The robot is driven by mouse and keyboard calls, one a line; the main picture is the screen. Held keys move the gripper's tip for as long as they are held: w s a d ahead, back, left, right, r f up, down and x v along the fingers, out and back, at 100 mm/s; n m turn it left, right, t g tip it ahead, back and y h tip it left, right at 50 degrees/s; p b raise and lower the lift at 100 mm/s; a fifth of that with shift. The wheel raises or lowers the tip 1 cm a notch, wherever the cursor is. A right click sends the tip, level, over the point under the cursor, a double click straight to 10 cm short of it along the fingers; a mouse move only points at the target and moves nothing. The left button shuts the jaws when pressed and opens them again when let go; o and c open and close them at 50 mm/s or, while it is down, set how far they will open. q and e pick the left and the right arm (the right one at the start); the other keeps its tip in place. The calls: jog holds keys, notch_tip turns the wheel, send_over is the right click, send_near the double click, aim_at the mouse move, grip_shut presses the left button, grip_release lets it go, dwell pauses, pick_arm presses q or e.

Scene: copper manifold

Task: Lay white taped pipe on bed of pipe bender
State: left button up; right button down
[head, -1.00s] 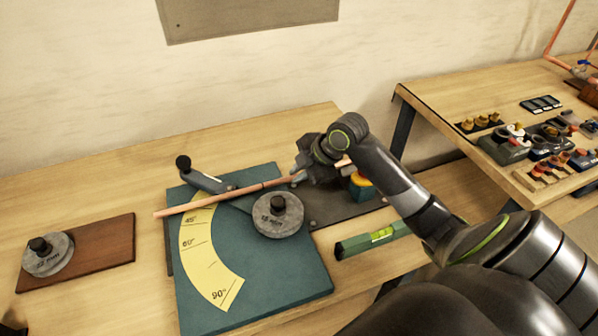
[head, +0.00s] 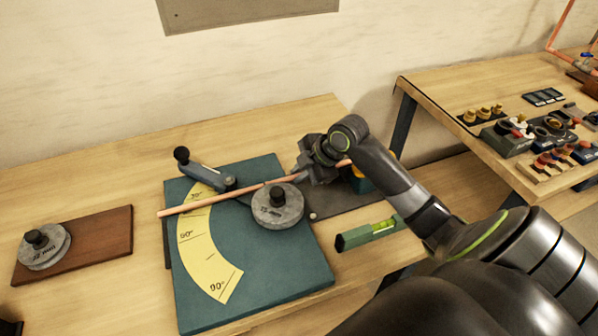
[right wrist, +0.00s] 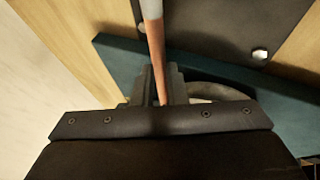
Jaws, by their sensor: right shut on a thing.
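The copper pipe (head: 215,203) slants across the teal pipe bender (head: 280,273), over the upper part of the yellow angle scale. It passes between the grey round former (head: 277,206) and the blue lever arm (head: 206,177). I cannot tell whether it touches the bed. My right gripper (head: 303,178) is shut on the pipe just right of the former. In the right wrist view, the pipe (right wrist: 158,70) runs between the jaws (right wrist: 160,88), with white tape at its far end. My left gripper is not in view.
A green level (head: 372,234) lies right of the bender. A brown board (head: 105,240) with another grey former (head: 44,250) lies at left. A second bench (head: 450,88) with tools and fittings stands at right. Bare bench shows behind the bender.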

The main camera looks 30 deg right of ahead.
jog(key=shift+s+d, duration=0.15)
jog(key=shift+d, duration=0.5)
jog(key=c, duration=1.4)
grip_release()
jog(key=shift+o, duration=0.6)
jog(key=shift+o, duration=1.1)
jog(key=shift+r+p, duration=0.15)
jog(key=shift+p, duration=0.15)
notch_tip(320, 180, up, 7)
jog(key=p, duration=0.6)
